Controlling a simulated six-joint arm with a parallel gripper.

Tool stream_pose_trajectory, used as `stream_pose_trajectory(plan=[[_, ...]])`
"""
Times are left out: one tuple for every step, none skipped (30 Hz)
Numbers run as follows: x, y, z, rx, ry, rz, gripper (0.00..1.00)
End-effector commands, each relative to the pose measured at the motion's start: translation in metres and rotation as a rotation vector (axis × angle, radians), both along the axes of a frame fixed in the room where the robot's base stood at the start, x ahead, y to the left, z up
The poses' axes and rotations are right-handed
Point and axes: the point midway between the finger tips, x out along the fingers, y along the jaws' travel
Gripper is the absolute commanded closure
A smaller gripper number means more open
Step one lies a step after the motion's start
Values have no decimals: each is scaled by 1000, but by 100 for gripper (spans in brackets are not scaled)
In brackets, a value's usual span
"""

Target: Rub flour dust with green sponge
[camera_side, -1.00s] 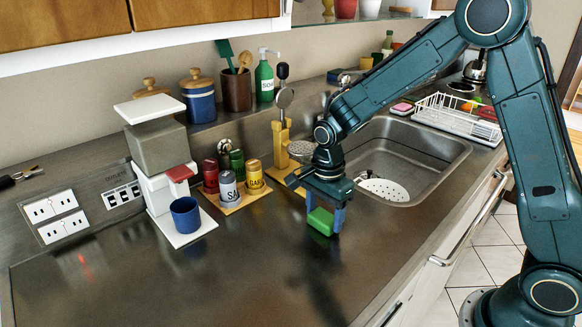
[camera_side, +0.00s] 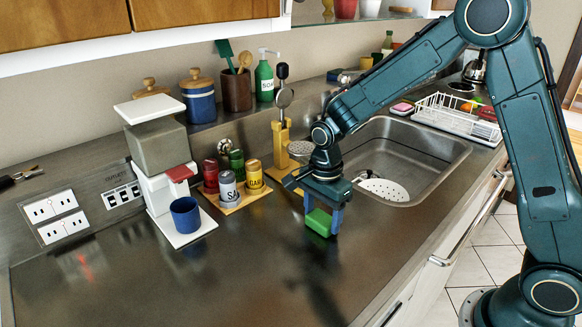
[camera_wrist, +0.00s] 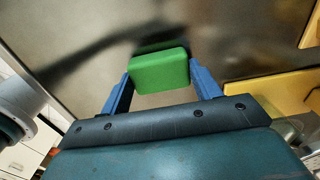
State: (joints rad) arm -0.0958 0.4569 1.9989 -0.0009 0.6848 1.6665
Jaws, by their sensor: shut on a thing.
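The green sponge (camera_side: 319,222) is between the blue fingers of my gripper (camera_side: 323,217), close over the dark metal counter in the side view. In the wrist view the sponge (camera_wrist: 159,71) sits between the two fingertips of my gripper (camera_wrist: 160,80), which is shut on it. A dark shadow lies on the counter just beyond it. I cannot tell whether the sponge touches the counter. I cannot make out any flour dust on the counter in either view.
A wooden tray (camera_side: 231,206) with several cans stands left of my gripper. A coffee machine with a blue mug (camera_side: 185,214) is farther left. The sink (camera_side: 425,165) is behind to the right. The front counter (camera_side: 225,285) is clear.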

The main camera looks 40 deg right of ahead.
Motion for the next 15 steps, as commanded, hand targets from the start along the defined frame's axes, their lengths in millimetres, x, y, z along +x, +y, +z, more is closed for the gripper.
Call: stream_pose_trajectory(plan=[[-1,6,-3,0,3,3,62],[0,9,0,0,0,3,62],[0,12,0,0,1,4,62],[-1,15,-1,0,2,3,62],[0,18,-3,0,2,3,62],[0,21,1,0,-1,3,62],[0,24,0,0,1,4,62],[0,27,-1,0,1,3,62],[0,30,-3,0,2,3,62],[0,33,1,0,-1,3,62],[0,36,0,0,1,4,62],[-1,39,-2,0,2,3,62],[-1,42,-3,0,2,3,62],[0,45,0,0,0,3,62],[-1,48,0,0,2,4,62]])
